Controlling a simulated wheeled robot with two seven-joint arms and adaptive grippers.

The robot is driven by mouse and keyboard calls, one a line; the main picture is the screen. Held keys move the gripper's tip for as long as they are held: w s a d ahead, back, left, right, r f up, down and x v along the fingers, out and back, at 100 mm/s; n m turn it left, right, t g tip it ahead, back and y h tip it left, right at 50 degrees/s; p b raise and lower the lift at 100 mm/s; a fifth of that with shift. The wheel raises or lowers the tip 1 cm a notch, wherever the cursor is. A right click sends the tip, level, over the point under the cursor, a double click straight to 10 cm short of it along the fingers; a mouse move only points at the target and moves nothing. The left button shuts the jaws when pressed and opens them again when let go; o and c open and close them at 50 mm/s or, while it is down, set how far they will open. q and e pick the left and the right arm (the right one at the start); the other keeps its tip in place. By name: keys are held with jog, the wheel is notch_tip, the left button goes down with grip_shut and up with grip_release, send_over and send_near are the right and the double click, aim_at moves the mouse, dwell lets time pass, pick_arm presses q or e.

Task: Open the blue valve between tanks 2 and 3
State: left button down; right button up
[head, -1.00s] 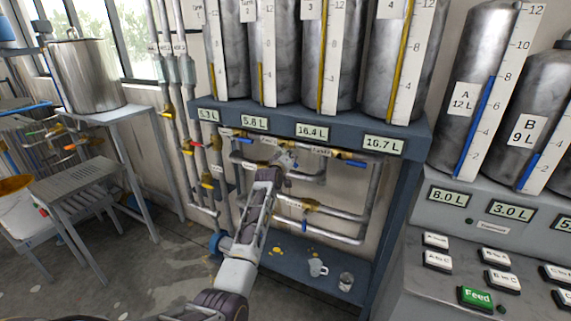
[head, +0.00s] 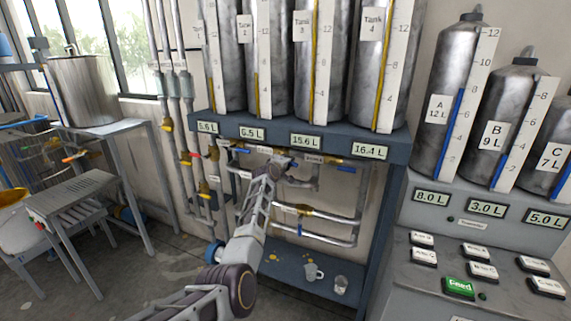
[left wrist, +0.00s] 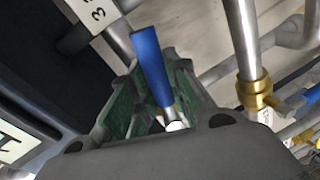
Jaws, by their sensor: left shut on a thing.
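Tank 2 (head: 245,62) and tank 3 (head: 304,65) stand side by side on a dark blue rack. Their displays read about 6.5 L (head: 251,134) and 15.6 L (head: 305,140). My left gripper (head: 284,165) is at the pipes under the rack, below and between these displays, and hides the valve there. In the left wrist view, a blue valve handle (left wrist: 150,62) stands between the green-padded fingers of the left gripper (left wrist: 152,105), which is shut on it. The valve body is mostly hidden. My right gripper is in neither view.
Other blue-handled valves (head: 334,161) sit close by on the pipes. A brass fitting (left wrist: 253,92) is near the gripper in the wrist view. A button console (head: 430,285) is at right.

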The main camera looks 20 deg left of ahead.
pick_arm(q)
jog(key=shift+r+n+h+p, duration=0.4)
jog(key=shift+r+n+p, duration=0.4)
jog(key=shift+n+p, duration=0.2)
jog(key=c, duration=1.4)
grip_release()
jog(key=shift+o, duration=0.3)
jog(key=shift+s, duration=0.15)
